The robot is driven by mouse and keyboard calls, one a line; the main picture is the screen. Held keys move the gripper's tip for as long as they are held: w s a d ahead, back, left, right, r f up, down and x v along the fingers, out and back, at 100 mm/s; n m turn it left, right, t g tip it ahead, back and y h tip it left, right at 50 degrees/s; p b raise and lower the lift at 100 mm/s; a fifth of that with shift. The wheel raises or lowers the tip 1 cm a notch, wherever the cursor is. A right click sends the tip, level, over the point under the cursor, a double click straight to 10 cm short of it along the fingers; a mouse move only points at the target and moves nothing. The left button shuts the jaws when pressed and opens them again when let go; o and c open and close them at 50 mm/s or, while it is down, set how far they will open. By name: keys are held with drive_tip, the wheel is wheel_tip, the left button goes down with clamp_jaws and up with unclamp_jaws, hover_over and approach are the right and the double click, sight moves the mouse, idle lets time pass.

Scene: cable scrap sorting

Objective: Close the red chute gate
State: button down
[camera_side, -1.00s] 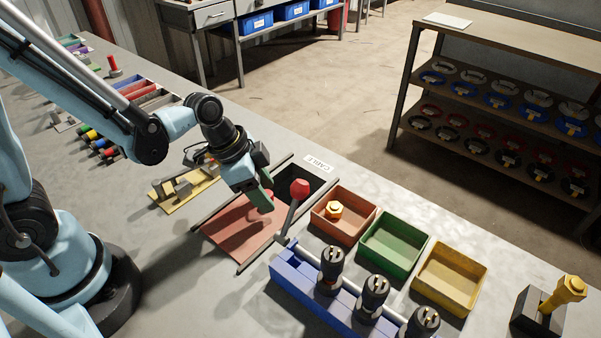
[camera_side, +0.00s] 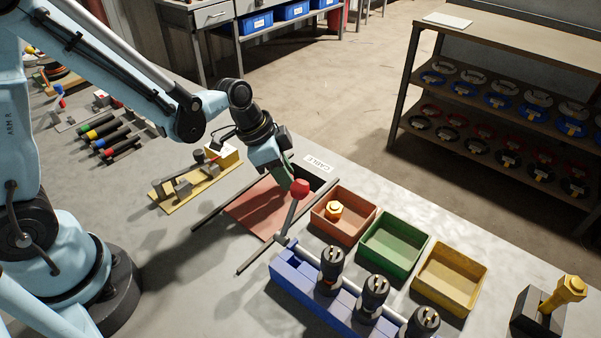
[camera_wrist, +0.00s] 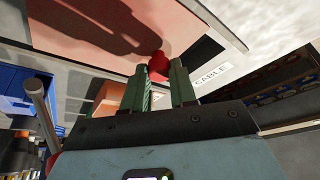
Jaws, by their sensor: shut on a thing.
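The red chute gate (camera_side: 258,210) is a flat reddish plate between two dark rails. It covers part of the chute opening by the CABLE label, and a dark strip of the opening (camera_side: 319,182) shows beyond its far edge. In the wrist view the gate (camera_wrist: 85,22) has a red knob (camera_wrist: 158,64) near its edge. My gripper (camera_side: 287,178) is at the gate's far end; its green fingers (camera_wrist: 164,78) are shut on that knob. In the side view the knob is hidden by the fingers and a red-ball lever.
The red-ball lever (camera_side: 299,188) stands tilted close beside my gripper. A blue rack (camera_side: 298,284) with black-handled tools is in front. Red (camera_side: 361,228), green (camera_side: 408,260) and yellow (camera_side: 465,285) bins stand right. A yellow-based fixture (camera_side: 183,188) lies left.

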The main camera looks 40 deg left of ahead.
drive_tip(key=w, duration=0.6)
drive_tip(key=shift+w, duration=0.3)
drive_tip(key=c, duration=0.9)
unclamp_jaws()
drive_tip(key=shift+s, duration=0.1)
drive_tip(key=v, duration=1.2)
drive_tip(key=s+a+r+n+t+y, duration=0.1)
drive_tip(key=s+a+n+t+y, duration=0.2)
drive_tip(key=s+n, duration=0.6)
drive_tip(key=s+a+t, duration=0.1)
drive_tip(key=s, duration=0.2)
drive_tip(key=shift+s+a, duration=0.15)
drive_tip(key=shift+s, duration=0.15)
